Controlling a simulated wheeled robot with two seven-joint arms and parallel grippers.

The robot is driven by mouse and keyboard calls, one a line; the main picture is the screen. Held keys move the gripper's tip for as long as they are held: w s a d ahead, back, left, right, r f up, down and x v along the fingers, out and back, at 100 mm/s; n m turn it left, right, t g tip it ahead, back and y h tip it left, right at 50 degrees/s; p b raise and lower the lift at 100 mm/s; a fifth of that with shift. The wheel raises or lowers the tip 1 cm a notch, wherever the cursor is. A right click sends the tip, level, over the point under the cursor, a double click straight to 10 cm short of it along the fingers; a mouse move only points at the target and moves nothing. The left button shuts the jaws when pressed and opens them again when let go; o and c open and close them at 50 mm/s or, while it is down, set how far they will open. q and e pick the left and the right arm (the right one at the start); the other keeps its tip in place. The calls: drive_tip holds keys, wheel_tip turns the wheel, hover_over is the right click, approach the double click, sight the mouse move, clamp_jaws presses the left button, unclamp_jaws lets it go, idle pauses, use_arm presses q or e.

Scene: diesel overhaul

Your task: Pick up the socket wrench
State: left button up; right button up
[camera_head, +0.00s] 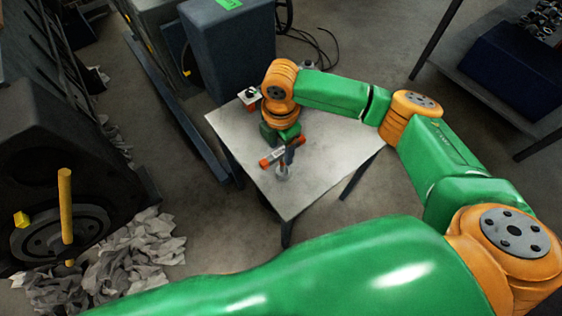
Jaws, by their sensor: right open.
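My right gripper (282,152) points down over the grey table, left of its middle. Its jaws are open, with an orange end on each side. A small light grey metallic piece (283,172) shows just below the jaws, close to the tabletop. It may be part of the socket wrench, but it is too small and too covered by the gripper to be sure. I cannot tell whether the jaws touch it. My left gripper is out of view.
The grey table (335,165) is mostly bare. A small white-and-red box (249,98) is at its back left corner. A dark blue-grey cabinet (228,50) stands behind. Crumpled rags (135,255) lie on the floor at left. A dark shelf (480,85) is at right.

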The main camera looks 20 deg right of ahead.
sight(283, 156)
drive_tip(key=f, duration=0.5)
drive_tip(key=shift+w+d+f, duration=0.15)
drive_tip(key=shift+w+d, duration=0.15)
drive_tip(key=shift+d, duration=0.05)
clamp_jaws()
idle(0.9)
